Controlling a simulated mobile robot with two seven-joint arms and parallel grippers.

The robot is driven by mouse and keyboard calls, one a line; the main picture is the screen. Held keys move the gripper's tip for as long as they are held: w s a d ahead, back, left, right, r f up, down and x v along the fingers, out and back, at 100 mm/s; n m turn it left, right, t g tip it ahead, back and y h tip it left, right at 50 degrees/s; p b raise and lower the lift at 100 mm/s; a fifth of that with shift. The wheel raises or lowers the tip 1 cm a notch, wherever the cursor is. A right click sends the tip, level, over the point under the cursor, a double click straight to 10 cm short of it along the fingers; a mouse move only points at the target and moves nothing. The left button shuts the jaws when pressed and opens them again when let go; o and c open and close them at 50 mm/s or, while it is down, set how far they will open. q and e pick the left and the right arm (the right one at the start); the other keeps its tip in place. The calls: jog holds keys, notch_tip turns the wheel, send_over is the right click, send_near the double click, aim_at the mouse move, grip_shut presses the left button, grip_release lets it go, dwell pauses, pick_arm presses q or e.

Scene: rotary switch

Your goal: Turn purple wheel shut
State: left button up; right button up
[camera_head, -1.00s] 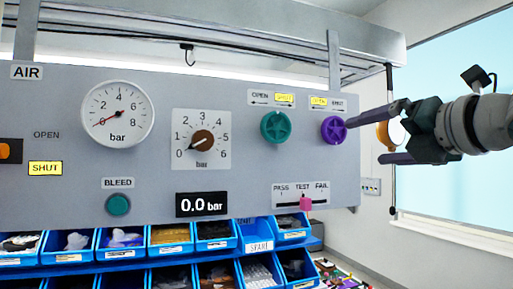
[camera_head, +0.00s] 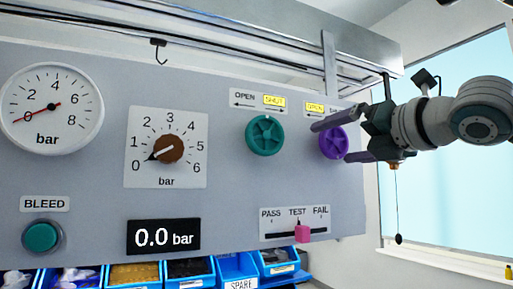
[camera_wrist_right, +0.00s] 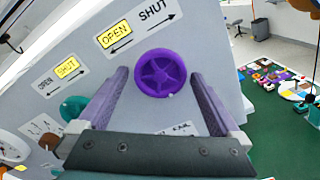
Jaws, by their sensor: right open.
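The purple wheel (camera_head: 333,142) is on the right end of the grey panel, under a label with OPEN lit yellow and SHUT unlit. It also shows in the right wrist view (camera_wrist_right: 160,73), with the label's SHUT arrow pointing right. My right gripper (camera_head: 332,140) is open in front of the wheel, one finger above and one below in the head view. In the wrist view its fingers (camera_wrist_right: 158,88) stand on either side of the wheel, and I see no clear contact. The upper finger hides part of the wheel and label. My left gripper is not in view.
A teal wheel (camera_head: 264,136) with SHUT lit sits left of the purple one. A brown knob (camera_head: 168,149), a gauge (camera_head: 52,108), a 0.0 bar display (camera_head: 164,236) and a pink slider (camera_head: 302,233) are on the panel. Blue bins (camera_head: 237,268) stand below.

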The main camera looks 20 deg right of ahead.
jog(key=shift+s, duration=0.1)
jog(key=c, duration=1.2)
jog(key=shift+c, duration=0.2)
